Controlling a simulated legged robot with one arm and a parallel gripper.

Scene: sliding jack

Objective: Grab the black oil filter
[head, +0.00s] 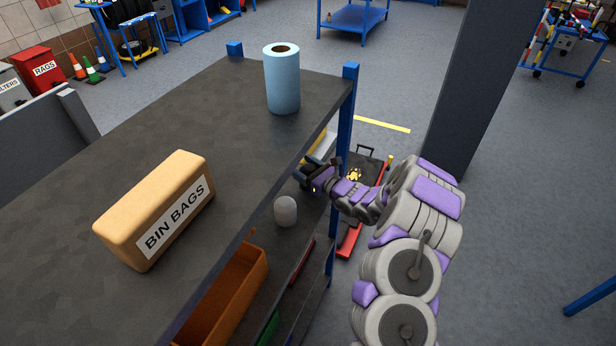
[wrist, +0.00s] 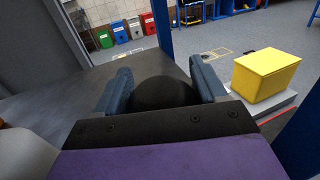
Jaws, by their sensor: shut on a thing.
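The black oil filter (wrist: 164,92) shows in the wrist view as a dark rounded top between the two blue-grey fingers of my gripper (wrist: 162,82). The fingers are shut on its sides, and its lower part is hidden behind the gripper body. In the head view my gripper (head: 315,182) is at the open side of the workbench, below the tabletop level and near the blue corner post. The filter cannot be told apart from the dark gripper there.
A grey-white cylinder (head: 286,211) and an orange bin (head: 232,292) are on the lower level. A blue paper roll (head: 282,80) and a BIN BAGS box (head: 155,210) stand on the tabletop. The blue post (head: 346,110) is close to my arm. A yellow box (wrist: 264,74) is at right.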

